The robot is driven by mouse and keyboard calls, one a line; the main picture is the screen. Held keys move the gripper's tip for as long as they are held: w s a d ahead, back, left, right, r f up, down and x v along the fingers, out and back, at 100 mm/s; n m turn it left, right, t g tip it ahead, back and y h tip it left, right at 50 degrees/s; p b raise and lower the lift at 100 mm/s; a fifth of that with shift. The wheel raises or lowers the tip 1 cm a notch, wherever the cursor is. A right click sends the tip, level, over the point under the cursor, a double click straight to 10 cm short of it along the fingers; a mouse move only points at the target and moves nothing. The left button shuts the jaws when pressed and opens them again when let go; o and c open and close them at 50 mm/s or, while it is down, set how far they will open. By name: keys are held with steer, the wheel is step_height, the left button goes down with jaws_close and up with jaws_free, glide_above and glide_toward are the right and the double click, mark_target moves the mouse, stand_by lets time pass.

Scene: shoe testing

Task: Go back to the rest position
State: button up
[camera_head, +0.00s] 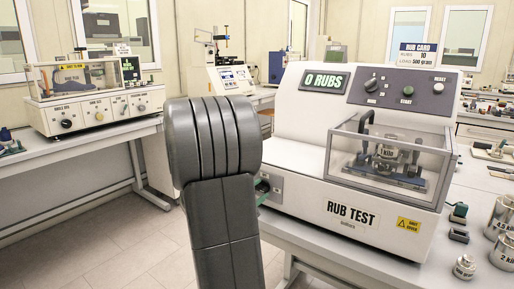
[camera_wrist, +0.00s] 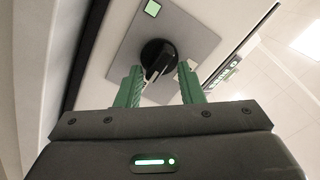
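The rub test machine (camera_head: 300,185) stands on the bench, with "0 RUBS" on its display (camera_head: 326,81). My gripper (camera_wrist: 160,72) has two green fingers apart at the left and right of the knob's lower part, with nothing clearly clamped. Contact with the knob cannot be told. In the head view, my arm hides most of the gripper; a bit of green finger shows at the machine's lower left panel (camera_head: 272,188).
A clear-walled box (camera_head: 390,160) on the machine's front holds a shoe fixture. Metal weights (camera_head: 465,267) and small items lie on the bench at right. Another bench (camera_head: 80,160) with a test machine (camera_head: 95,95) is at left. Tiled floor (camera_head: 130,245) lies open between the benches.

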steer(key=n+p, duration=0.1)
steer(key=p, duration=0.1)
steer(key=n+p, duration=0.2)
steer(key=p, duration=0.1)
steer(key=shift+a+r+n, duration=0.1)
steer(key=shift+r+n, duration=0.2)
steer(key=shift+w+n+p, duration=0.1)
steer(key=shift+n+p, duration=0.7)
steer(key=shift+p, duration=0.2)
steer(key=shift+f, duration=0.15)
